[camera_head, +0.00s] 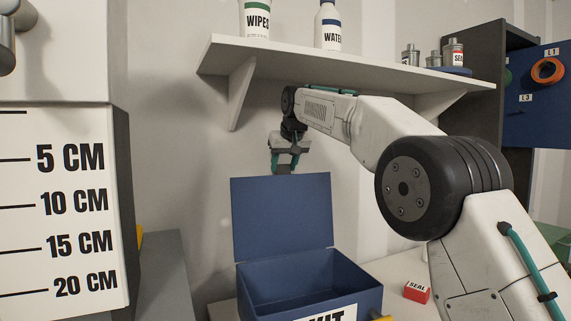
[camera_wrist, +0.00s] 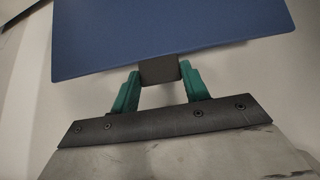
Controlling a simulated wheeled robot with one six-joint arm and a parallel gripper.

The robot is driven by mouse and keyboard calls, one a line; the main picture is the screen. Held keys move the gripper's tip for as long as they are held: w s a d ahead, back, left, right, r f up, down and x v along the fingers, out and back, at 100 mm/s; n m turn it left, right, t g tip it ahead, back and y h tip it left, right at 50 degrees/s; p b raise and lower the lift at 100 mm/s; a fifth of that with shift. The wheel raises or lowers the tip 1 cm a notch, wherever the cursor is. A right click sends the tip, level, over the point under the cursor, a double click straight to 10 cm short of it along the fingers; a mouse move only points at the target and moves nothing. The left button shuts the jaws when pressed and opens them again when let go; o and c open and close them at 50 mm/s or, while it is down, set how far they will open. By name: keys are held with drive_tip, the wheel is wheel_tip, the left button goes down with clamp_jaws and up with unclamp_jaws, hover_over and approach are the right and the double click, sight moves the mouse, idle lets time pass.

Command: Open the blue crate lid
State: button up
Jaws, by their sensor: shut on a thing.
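The blue crate (camera_head: 310,294) sits on the bench, its front partly cut off by the lower picture edge. Its blue lid (camera_head: 282,218) stands upright at the back, so the inside of the crate shows. My gripper (camera_head: 285,168) is at the lid's top edge, with its fingers pointing down. In the wrist view my gripper's green fingers (camera_wrist: 159,80) are closed on a dark grey tab (camera_wrist: 159,69) at the edge of the lid (camera_wrist: 170,30). The crate's body is not visible in the wrist view.
A shelf (camera_head: 350,66) above holds a wipes tub (camera_head: 256,20), a water bottle (camera_head: 328,25) and small cans. A red seal box (camera_head: 417,292) lies right of the crate. A white panel with a centimetre scale (camera_head: 60,210) stands at left. An open blue cabinet door (camera_head: 535,105) is at right.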

drive_tip(key=shift+a+f, duration=0.15)
drive_tip(key=shift+f, duration=0.15)
drive_tip(key=o, duration=1.4)
drive_tip(key=shift+a, duration=0.1)
drive_tip(key=shift+d+r, duration=0.1)
drive_tip(key=shift+d, duration=0.1)
drive_tip(key=shift+s+r, duration=0.25)
drive_tip(key=shift+r, duration=0.25)
drive_tip(key=s+d+r, duration=0.1)
drive_tip(key=s+d, duration=0.1)
drive_tip(key=s, duration=0.4)
drive_tip(key=s+d+r, duration=0.2)
drive_tip(key=s, duration=0.5)
drive_tip(key=shift+s+d, duration=0.3)
